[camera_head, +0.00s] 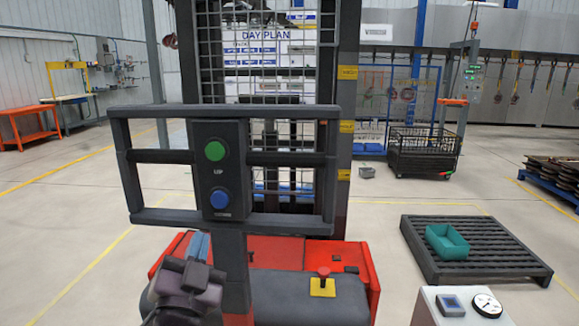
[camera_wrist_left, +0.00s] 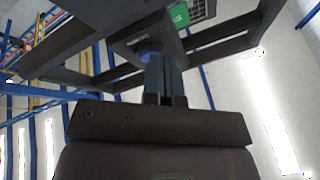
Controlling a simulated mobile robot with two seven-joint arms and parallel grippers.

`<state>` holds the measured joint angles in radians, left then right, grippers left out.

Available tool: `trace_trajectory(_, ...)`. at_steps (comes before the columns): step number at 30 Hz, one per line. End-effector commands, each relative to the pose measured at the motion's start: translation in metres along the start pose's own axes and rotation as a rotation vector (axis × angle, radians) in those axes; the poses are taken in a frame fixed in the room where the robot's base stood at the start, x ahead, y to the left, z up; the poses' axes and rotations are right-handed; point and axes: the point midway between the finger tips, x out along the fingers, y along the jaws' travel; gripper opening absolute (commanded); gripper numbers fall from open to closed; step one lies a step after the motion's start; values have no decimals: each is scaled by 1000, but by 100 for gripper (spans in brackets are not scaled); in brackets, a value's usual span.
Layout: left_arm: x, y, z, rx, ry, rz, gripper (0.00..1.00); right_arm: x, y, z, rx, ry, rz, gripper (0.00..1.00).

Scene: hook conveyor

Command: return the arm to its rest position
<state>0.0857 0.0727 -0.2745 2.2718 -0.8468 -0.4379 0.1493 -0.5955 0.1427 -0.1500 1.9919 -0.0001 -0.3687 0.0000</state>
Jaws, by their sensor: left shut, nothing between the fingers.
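My left gripper (camera_head: 199,246) shows low in the head view, left of the dark post under the control panel (camera_head: 220,170). Its blue-grey fingers point up and sit together with nothing between them. In the left wrist view the fingers (camera_wrist_left: 164,75) also stand shut, with the underside of the dark frame (camera_wrist_left: 80,70) above them. The panel carries a green button (camera_head: 215,151) and a blue button (camera_head: 220,198). In the wrist view the fingertips overlap the blue button's area; I cannot tell the gap. My right gripper is not in view.
A dark pallet (camera_head: 480,258) with a teal bin (camera_head: 447,240) is at right. A white box with a gauge (camera_head: 487,305) stands in front. Open floor lies left.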

Motion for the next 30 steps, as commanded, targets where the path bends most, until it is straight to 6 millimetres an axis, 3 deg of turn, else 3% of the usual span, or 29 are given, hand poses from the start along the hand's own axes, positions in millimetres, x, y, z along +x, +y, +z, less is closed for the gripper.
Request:
trace_trajectory(1, -14, 11, 31, -19, -69, 47, 0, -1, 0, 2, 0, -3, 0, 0)
trace_trajectory(6, -67, 40, 117, -103, -275, 173, 0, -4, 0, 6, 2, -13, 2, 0)
trace_trajectory(11, -134, 58, 188, -193, -470, 261, 0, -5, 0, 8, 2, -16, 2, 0)
trace_trajectory(15, -204, 67, 238, -276, -641, 313, 0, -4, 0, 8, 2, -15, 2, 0)
trace_trajectory(21, -297, 69, 285, -384, -847, 346, 0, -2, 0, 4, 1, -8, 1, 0)
trace_trajectory(24, -327, 68, 296, -420, -910, 348, 0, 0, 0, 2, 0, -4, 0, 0)
trace_trajectory(30, -350, 66, 303, -447, -957, 349, 0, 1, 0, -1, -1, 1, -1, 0)
